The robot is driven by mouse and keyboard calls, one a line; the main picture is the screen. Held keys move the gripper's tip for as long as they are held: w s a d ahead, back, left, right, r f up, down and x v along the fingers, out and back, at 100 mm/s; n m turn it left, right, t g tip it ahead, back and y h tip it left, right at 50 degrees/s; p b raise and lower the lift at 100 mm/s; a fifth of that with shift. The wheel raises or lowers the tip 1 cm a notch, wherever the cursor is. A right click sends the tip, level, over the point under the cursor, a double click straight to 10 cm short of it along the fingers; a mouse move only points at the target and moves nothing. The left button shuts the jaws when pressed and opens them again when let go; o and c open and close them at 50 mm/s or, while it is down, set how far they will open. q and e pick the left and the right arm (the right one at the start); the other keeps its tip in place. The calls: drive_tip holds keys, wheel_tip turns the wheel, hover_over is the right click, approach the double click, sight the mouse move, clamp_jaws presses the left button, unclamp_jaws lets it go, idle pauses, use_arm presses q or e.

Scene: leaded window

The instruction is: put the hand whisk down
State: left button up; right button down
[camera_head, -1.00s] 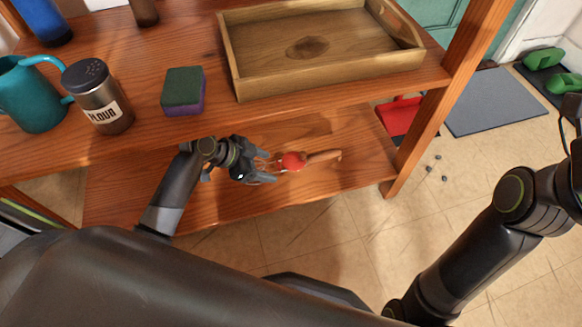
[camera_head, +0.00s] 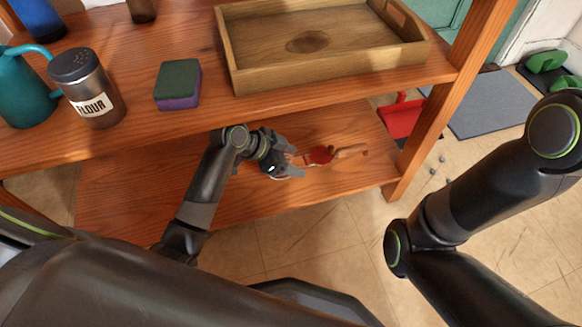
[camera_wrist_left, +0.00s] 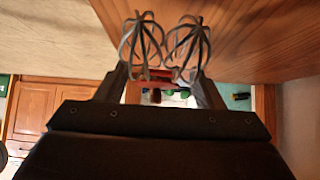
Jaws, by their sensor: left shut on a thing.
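The hand whisk (camera_head: 321,155) has a red wheel, a wooden handle pointing right and metal beaters. In the head view, my left gripper (camera_head: 288,164) is shut on its beater end, at the whisk's left. The whisk is over the lower wooden shelf (camera_head: 130,190); I cannot tell whether it touches the board. In the left wrist view, the two wire beaters (camera_wrist_left: 165,45) show at the fingertips of my left gripper (camera_wrist_left: 162,75), and the handle is mostly hidden. My right arm shows at the right, but its gripper is out of view.
A wooden post (camera_head: 432,115) bounds the right end. The lower shelf is bare around the whisk.

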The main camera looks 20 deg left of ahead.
use_arm(q)
wheel_tip(320, 180, down, 4)
drive_tip(key=b, duration=0.2)
drive_tip(key=shift+r+b, duration=0.2)
drive_tip(key=shift+b, duration=0.2)
drive_tip(key=shift+r, duration=0.1)
drive_tip(key=o, duration=1.2)
